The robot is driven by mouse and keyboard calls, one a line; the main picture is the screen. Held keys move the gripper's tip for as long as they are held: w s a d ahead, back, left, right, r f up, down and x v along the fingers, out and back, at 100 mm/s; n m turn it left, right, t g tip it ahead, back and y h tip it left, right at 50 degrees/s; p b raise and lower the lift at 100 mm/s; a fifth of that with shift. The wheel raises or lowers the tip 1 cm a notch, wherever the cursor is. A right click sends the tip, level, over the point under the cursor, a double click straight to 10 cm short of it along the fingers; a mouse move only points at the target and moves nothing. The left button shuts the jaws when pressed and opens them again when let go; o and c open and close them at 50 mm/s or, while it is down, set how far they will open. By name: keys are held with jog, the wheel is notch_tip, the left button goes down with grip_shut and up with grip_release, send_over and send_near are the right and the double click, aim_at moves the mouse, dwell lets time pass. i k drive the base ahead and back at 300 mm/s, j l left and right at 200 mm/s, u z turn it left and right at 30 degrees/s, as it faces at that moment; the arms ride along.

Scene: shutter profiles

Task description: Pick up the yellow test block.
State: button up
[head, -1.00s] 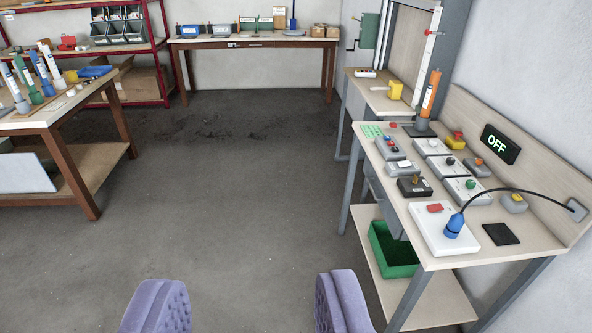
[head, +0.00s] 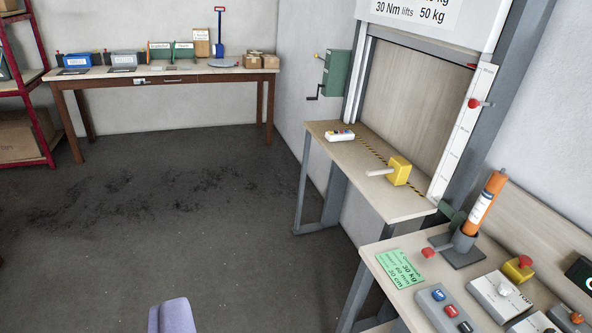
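The yellow test block (head: 400,171) sits on the wooden sill table in front of the shutter opening. A pale rod sticks out from it toward the left. It stands near the black-and-yellow striped line. One purple, padded finger (head: 173,317) of my gripper shows at the bottom edge, far below and left of the block. The other finger is out of view, so the gap between them does not show. Nothing is seen held.
The sill table (head: 330,165) also bears a small white button box (head: 340,136). At right, a workbench (head: 385,285) holds a green note (head: 399,268), an orange tube (head: 484,205) in a stand and control boxes. A green crank box (head: 336,76) hangs left of the shutter. Floor at left is open.

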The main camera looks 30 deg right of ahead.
aim_at(398, 171)
jog(key=i+j+z, duration=0.15)
jog(key=i, duration=1.9)
jog(key=i+z, duration=0.45)
jog(key=i+j+z, duration=0.1)
jog(key=i+z, duration=0.35)
jog(key=i, duration=0.15)
jog(key=i+l+z, duration=0.3)
jog(key=i+z, duration=0.2)
jog(key=i, duration=0.2)
jog(key=i+z, duration=0.5)
jog(key=i, duration=0.15)
